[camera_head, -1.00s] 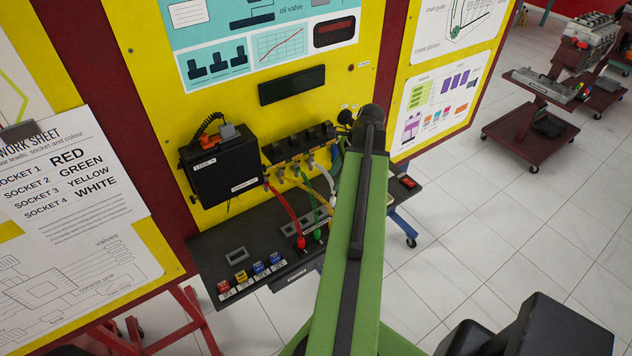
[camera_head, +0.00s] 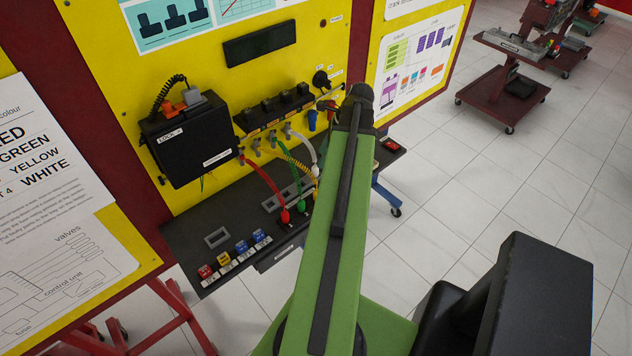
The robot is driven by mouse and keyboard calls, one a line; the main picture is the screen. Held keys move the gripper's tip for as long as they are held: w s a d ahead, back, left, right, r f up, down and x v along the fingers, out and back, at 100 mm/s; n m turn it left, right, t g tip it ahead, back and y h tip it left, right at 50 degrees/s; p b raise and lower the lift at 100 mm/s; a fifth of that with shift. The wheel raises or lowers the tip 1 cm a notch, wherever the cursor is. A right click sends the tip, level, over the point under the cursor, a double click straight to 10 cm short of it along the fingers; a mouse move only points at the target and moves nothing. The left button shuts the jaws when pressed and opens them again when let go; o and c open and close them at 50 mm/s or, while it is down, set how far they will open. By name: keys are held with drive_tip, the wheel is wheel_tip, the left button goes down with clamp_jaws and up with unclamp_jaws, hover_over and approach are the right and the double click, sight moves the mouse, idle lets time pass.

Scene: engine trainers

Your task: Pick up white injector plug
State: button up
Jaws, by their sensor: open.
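A white cable (camera_head: 306,143) curves down from the grey connectors under the black rail on the yellow panel. A small white end, which looks like the white injector plug (camera_head: 316,169), shows right beside the left edge of my green arm. It is partly hidden by the arm, and I cannot tell whether it sits in a socket. Red (camera_head: 285,215) and green (camera_head: 304,208) plugs stand on the black shelf at the lower left of it. My gripper is hidden behind the far end of my arm.
The black shelf (camera_head: 195,232) carries several coloured switches (camera_head: 242,247). A black box (camera_head: 190,140) marked LOCK hangs on the panel at left. A blue-legged stand (camera_head: 385,198) is right of the arm. Tiled floor (camera_head: 470,200) is open at right.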

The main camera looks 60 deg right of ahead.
sight(315, 171)
drive_tip(key=shift+x, duration=0.9)
drive_tip(key=b+x, duration=0.5)
drive_tip(key=shift+s+f+b, duration=0.15)
drive_tip(key=shift+f+b, duration=0.15)
drive_tip(key=shift+r, duration=0.2)
clamp_jaws()
